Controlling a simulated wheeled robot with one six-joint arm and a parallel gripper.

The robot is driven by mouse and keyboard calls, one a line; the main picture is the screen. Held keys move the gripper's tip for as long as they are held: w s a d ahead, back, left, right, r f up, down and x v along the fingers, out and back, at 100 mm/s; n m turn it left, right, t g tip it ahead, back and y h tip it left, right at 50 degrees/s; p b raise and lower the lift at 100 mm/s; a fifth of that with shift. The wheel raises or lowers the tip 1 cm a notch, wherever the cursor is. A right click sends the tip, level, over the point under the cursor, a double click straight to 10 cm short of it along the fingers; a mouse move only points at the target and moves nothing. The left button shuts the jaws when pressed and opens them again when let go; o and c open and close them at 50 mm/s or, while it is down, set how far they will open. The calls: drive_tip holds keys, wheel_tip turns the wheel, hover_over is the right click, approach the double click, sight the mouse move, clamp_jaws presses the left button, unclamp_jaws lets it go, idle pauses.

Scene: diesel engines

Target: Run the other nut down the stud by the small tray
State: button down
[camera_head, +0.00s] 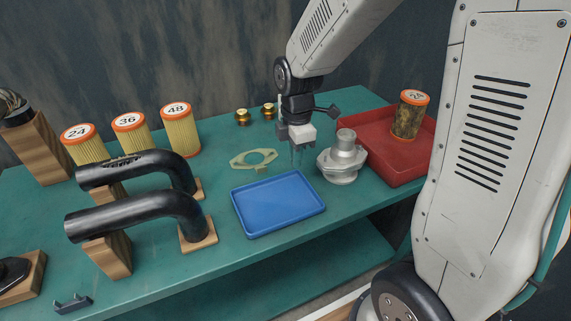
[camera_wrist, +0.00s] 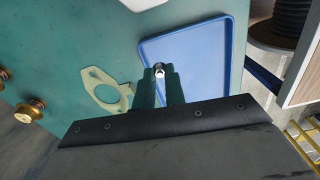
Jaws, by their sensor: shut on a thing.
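My gripper (camera_head: 297,150) points down over the green bench, just behind the small blue tray (camera_head: 238,220). In the wrist view my gripper (camera_wrist: 160,74) is shut on a small bright metal piece, which looks like the nut (camera_wrist: 159,69). The fingers hide most of it. The stud is not clearly visible, so I cannot tell whether the nut sits on its thread. The blue tray (camera_wrist: 200,22) is empty and lies close beside the fingertips. I cannot pick out a second nut.
A pale gasket (camera_head: 238,162) lies left of my gripper. A grey metal housing (camera_head: 342,162) stands close on the right, before a red tray (camera_head: 385,172) holding a dirty filter (camera_head: 408,118). Two brass fittings (camera_head: 242,116) stand behind. Black hoses (camera_head: 130,210) and yellow filters (camera_head: 180,132) occupy the left.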

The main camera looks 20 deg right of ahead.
drive_tip(key=s+d+r, duration=0.1)
drive_tip(key=d+r, duration=0.7)
drive_tip(key=shift+n, duration=0.4)
drive_tip(key=shift+s+d+f, duration=0.1)
drive_tip(key=shift+f, duration=3.25)
drive_tip(key=shift+f, duration=0.7)
